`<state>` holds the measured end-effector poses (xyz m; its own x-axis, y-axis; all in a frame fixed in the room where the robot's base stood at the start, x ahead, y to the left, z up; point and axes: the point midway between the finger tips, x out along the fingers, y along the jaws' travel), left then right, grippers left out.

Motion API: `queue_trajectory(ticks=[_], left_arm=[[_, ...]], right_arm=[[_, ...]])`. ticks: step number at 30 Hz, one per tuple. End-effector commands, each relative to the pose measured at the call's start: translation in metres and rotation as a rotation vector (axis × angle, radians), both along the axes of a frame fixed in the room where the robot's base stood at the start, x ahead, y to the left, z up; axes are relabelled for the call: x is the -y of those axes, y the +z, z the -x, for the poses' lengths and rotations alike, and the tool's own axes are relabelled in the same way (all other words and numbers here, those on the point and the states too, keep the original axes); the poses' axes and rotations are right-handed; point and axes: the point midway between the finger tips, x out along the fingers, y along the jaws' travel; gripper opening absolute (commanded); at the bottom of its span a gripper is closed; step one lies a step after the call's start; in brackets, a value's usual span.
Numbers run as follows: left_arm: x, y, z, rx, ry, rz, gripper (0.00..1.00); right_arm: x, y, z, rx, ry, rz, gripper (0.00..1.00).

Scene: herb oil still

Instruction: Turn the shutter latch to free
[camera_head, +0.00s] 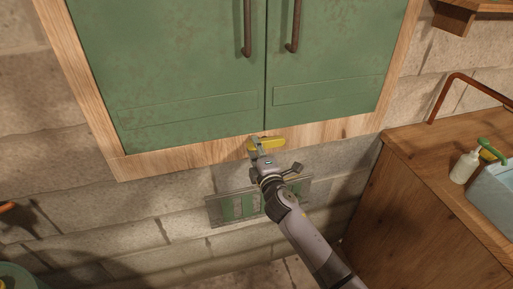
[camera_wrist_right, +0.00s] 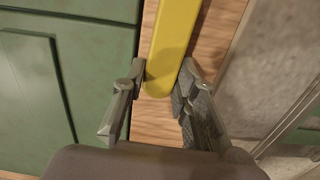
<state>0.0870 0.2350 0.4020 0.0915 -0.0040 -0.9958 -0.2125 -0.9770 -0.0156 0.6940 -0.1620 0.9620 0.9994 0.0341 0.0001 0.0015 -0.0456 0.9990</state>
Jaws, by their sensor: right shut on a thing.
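The shutter latch (camera_head: 270,143) is a yellow bar with a rounded end, on the wooden frame just below the seam of two green shutters. In the head view it lies roughly level. My right gripper (camera_head: 257,147) is at the latch and partly covers its left part. In the right wrist view the yellow latch (camera_wrist_right: 170,45) runs down between the two fingers of my right gripper (camera_wrist_right: 161,88), which are closed on it near its rounded end. The latch's pivot is not clearly visible. My left gripper is not in view.
The green shutters (camera_head: 180,65) are shut, with two dark handles (camera_head: 247,30) above. A grey panel with green strips (camera_head: 235,206) is on the block wall behind my right arm. A wooden counter (camera_head: 430,200) with a white bottle (camera_head: 464,167) stands at the right.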

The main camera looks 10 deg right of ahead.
Motion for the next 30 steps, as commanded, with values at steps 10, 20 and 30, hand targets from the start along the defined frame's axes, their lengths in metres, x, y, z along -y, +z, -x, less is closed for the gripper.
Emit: queue_trajectory(ticks=[10, 20, 30], left_arm=[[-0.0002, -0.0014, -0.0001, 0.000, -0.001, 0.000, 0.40], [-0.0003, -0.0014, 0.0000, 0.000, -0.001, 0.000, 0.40], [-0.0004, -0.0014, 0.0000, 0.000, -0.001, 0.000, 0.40]], right_arm=[[-0.0001, -0.0026, 0.0000, 0.002, 0.000, 0.063, 0.00], [-0.0001, -0.0029, 0.0001, 0.001, 0.000, 0.066, 0.00], [-0.0001, -0.0027, 0.0001, 0.001, 0.000, 0.063, 0.47]])
